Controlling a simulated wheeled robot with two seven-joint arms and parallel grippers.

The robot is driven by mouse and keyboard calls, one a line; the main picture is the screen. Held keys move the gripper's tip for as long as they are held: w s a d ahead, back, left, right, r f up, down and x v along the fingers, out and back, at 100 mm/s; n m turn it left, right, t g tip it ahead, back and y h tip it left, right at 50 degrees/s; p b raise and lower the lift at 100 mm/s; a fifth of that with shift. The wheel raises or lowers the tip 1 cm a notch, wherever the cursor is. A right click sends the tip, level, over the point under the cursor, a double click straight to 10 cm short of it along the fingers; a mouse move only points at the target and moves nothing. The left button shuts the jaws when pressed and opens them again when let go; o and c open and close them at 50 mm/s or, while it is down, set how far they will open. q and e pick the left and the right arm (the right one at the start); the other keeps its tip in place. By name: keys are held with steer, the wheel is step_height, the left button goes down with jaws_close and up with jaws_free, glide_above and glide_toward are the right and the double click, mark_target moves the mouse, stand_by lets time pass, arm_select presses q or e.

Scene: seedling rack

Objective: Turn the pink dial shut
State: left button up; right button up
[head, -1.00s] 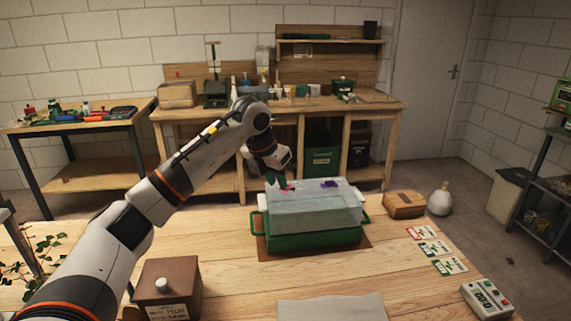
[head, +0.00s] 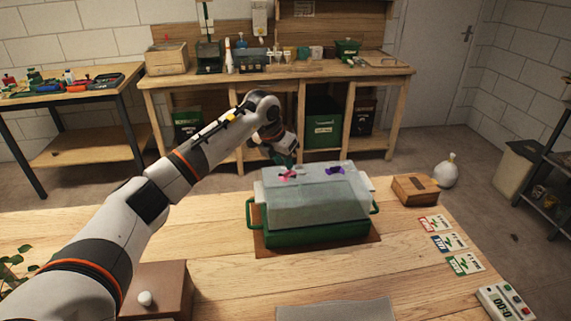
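The pink dial (head: 288,175) is on the left part of the top of a clear lid (head: 318,201). The lid covers a green tray (head: 318,235) on the table. A purple dial (head: 335,170) is on the same top, to the right. My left arm reaches in from the left, and its gripper (head: 287,162) is just behind and above the pink dial, seemingly apart from it. The fingers are small and dark, so I cannot tell whether they are open. My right gripper is not in view.
A brown box with a white knob (head: 145,299) stands at the front left. A cardboard box (head: 414,190), seed packets (head: 449,242) and a timer (head: 505,302) are on the right. A grey cloth (head: 335,311) lies in front. The wood between is clear.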

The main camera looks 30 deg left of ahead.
mark_target(287, 173)
arm_select(q)
steer(key=x, duration=0.2)
steer(key=shift+w+f, duration=0.15)
steer(key=shift+f, duration=0.05)
steer(key=shift+w+f, duration=0.2)
steer(key=shift+f, duration=0.35)
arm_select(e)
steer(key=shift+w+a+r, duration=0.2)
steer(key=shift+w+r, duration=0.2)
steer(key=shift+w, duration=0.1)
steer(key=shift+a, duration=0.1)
arm_select(q)
jaws_close()
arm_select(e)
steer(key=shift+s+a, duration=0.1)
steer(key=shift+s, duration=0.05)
